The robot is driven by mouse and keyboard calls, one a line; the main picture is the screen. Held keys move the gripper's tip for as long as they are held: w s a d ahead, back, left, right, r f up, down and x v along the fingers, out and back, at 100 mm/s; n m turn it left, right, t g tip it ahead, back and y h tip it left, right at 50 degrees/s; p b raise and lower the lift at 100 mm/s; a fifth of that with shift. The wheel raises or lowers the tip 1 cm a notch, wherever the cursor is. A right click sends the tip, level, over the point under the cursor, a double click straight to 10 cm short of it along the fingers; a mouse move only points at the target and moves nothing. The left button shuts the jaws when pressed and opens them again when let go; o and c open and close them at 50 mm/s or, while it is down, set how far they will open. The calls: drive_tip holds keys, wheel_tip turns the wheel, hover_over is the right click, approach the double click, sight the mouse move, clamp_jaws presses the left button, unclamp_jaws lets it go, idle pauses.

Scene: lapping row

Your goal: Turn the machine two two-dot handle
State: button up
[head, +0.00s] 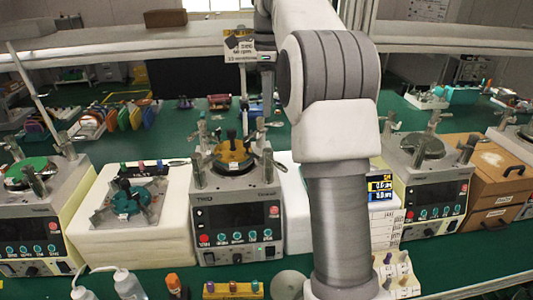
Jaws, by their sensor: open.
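Each has upright metal handles around a round plate on top and a dark front panel with round buttons. The middle machine's plate (232,155) is brownish, with a black piece standing on it. I cannot make out dot marks on any handle, nor which machine is number two. My gripper (268,88) hangs small behind the middle machine's top, apart from it as far as I can see, open and empty.
My arm blocks the view between the middle and right machines. A white block with a teal fixture (126,202) stands left of the middle machine. Brown drawer boxes (498,180) stand right.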

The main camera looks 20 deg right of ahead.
sight(269, 150)
wheel_tip(269, 150, down, 15)
drive_tip(key=shift+r+b, duration=0.1)
drive_tip(key=shift+b, duration=1.05)
clamp_jaws()
idle(0.5)
